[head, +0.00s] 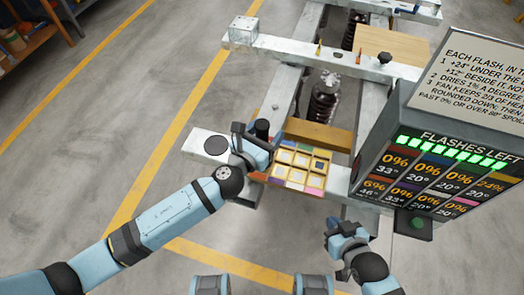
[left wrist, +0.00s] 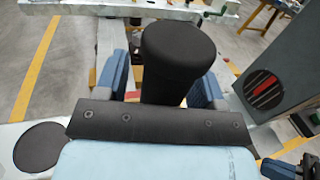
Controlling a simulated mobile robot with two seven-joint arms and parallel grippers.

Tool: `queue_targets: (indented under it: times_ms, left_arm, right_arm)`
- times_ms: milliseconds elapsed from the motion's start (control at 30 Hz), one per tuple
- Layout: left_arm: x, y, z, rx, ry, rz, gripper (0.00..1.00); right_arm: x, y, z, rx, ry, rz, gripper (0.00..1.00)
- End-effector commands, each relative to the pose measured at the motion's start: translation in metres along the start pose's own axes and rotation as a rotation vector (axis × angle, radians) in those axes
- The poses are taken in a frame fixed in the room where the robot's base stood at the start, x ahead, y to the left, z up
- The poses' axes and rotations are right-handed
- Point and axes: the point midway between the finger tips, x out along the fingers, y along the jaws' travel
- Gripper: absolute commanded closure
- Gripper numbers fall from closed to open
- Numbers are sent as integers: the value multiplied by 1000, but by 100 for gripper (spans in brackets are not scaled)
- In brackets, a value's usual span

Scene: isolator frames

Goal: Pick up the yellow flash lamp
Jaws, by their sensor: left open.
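I cannot make out a clearly yellow lamp in either view. An upright black-topped cylinder (head: 262,127) stands at my left gripper (head: 252,139) in the head view. In the left wrist view the cylinder (left wrist: 178,55) rises between the two blue fingers of my open left gripper (left wrist: 160,85). Its lower part is hidden by the gripper, so its body colour and any contact with the fingers cannot be told. My right gripper (head: 343,236) is to the right and lower, apart from the cylinder; its jaws are not clear.
A tray of coloured squares (head: 297,170) lies just right of my left gripper. A black disc (head: 218,145) lies on the pale plate to the left. A display box (head: 450,130) reading "FLASHES LEFT" stands at right. A pale metal frame (head: 300,50) extends behind.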

Motion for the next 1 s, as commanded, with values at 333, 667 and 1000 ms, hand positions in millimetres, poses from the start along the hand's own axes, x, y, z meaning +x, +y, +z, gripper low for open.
queue_targets:
  times_ms: [333, 667, 1000]
  left_arm:
    - [0, 0, 0, 0, 0, 0, 100]
    - [0, 0, 3, 0, -5, 0, 100]
    - [0, 0, 19, 0, -7, 0, 100]
  right_arm:
    - [0, 0, 1, 0, -2, 0, 100]
    - [1, 0, 4, 0, -7, 1, 100]
    - [-4, 1, -4, -4, -1, 2, 100]
